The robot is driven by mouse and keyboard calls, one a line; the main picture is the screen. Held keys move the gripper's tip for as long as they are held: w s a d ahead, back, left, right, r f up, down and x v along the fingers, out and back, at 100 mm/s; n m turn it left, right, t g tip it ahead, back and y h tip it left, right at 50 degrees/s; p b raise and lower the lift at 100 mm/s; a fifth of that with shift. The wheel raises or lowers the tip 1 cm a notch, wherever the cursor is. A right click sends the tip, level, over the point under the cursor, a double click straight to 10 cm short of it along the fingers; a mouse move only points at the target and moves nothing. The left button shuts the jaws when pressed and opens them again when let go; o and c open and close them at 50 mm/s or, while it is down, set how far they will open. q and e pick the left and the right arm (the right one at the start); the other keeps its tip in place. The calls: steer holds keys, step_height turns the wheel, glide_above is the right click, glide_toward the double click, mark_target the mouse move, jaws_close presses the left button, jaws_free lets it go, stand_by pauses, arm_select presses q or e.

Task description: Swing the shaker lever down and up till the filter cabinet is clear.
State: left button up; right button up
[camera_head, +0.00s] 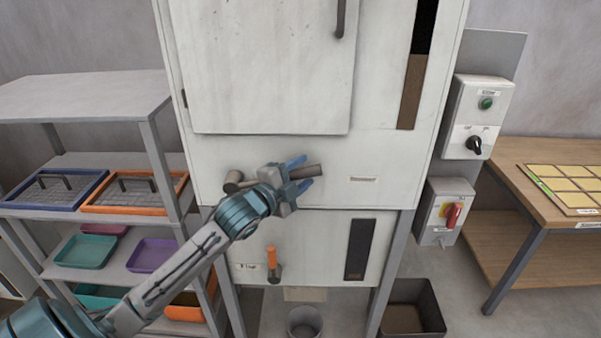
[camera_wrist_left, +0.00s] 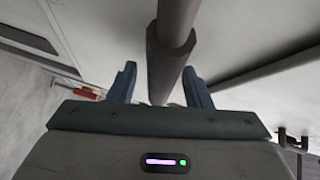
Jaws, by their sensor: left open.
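The shaker lever (camera_head: 314,170) sticks out from a round pivot on the front of the white filter cabinet (camera_head: 225,155) and lies nearly level, its free end slightly higher to the right. My left gripper (camera_head: 301,173) is open, with its blue fingers above and below the lever's dark grip. In the left wrist view the lever (camera_wrist_left: 170,50) runs between the two spread fingers (camera_wrist_left: 160,85); I cannot tell whether either touches it. The cabinet's tall upper window (camera_head: 411,85) is black at the top and brown below. My right gripper is not in view.
Below the lever are an orange-handled control (camera_head: 272,258) and a dark lower window (camera_head: 359,249). Switch boxes (camera_head: 476,117) hang at the right beside a wooden table (camera_head: 540,170). A shelf (camera_head: 80,100) with trays stands left. A bucket (camera_head: 305,322) and dark bin (camera_head: 425,300) stand below.

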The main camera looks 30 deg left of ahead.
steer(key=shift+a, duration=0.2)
arm_select(q)
jaws_close()
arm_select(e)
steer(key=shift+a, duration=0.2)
